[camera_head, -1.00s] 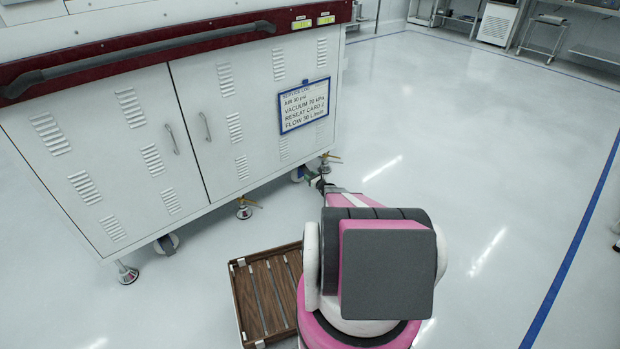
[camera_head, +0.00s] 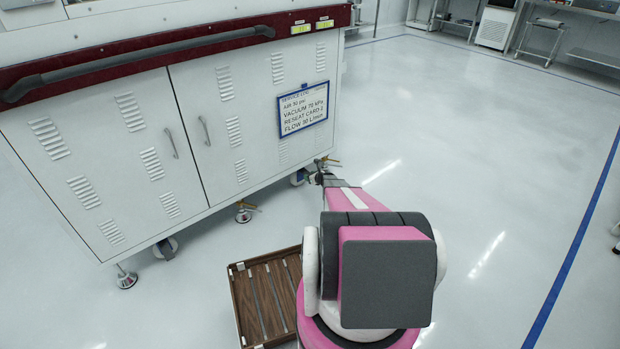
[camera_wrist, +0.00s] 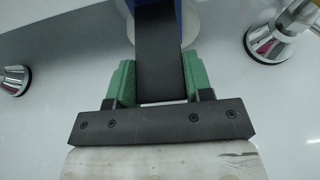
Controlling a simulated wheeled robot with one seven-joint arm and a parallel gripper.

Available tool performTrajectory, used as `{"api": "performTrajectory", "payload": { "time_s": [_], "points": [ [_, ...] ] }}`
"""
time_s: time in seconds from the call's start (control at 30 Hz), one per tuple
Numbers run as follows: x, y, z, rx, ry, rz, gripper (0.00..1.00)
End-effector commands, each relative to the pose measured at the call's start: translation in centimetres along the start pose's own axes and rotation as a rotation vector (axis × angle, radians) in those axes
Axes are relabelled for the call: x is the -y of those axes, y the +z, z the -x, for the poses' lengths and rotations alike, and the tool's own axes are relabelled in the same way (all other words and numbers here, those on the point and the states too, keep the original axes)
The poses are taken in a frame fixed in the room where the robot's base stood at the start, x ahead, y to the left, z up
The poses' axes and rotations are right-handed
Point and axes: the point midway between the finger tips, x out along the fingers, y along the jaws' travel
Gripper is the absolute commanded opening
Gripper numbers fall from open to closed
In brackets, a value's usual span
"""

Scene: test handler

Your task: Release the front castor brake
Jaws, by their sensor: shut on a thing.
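The front castor (camera_head: 297,179) sits under the right end of the white cabinet, partly hidden by my arm. In the wrist view its dark flat brake pedal (camera_wrist: 158,45) runs between the two green fingers of my gripper (camera_wrist: 158,82). The fingers are shut on the pedal's sides. A blue part and a pale wheel (camera_wrist: 203,25) show behind the pedal. In the head view my gripper (camera_head: 315,178) is small beside the castor, and its contact cannot be made out there.
Levelling feet (camera_head: 243,214) stand along the cabinet's lower edge; one foot (camera_wrist: 268,45) is close on the right in the wrist view. Another castor (camera_head: 165,248) is further left. A brown slatted tray (camera_head: 237,300) lies left of my base. The floor to the right is clear.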

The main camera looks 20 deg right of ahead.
Motion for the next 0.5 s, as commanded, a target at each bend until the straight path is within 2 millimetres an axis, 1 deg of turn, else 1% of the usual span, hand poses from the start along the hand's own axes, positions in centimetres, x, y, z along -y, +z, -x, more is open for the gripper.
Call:
{"api": "performTrajectory", "payload": {
  "time_s": [0.03, 0.07, 0.1, 0.13, 0.37, 0.5],
  "points": [
    [-0.05, 0.01, 0.09, 0.000, 0.000, 0.001, 0.04],
    [-0.05, 0.01, 0.09, 0.000, 0.000, 0.001, 0.56],
    [-0.05, 0.02, 0.09, 0.000, 0.000, 0.001, 0.69],
    [-0.05, 0.02, 0.09, 0.000, 0.000, 0.001, 0.72],
    [-0.02, 0.02, 0.06, 0.001, 0.000, 0.000, 0.72],
    [-0.03, 0.03, 0.40, 0.001, 0.000, 0.000, 0.72]
  ]
}}
